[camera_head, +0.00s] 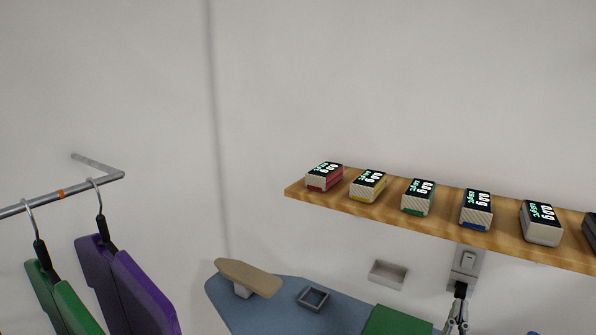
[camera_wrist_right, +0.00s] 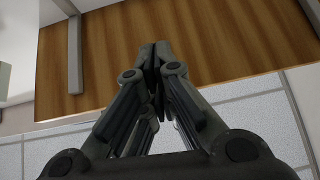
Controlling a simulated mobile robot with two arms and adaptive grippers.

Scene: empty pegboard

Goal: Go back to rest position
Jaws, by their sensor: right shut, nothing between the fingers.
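My right gripper (camera_head: 457,318) shows at the bottom right of the head view, below a wall switch and close to it; I cannot tell whether it touches. In the right wrist view the same gripper (camera_wrist_right: 156,62) has its fingertips together with nothing between them. It points up towards the underside of a wooden shelf (camera_wrist_right: 190,40). My left gripper is in neither view.
The wooden shelf (camera_head: 292,190) holds several small boxes with displays. A wall switch (camera_head: 468,258) and a small grey tray (camera_head: 388,274) are below it. An ironing board (camera_head: 260,310) stands below. Purple (camera_head: 140,290) and green (camera_head: 75,310) garments hang from a rail (camera_head: 40,208) at left.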

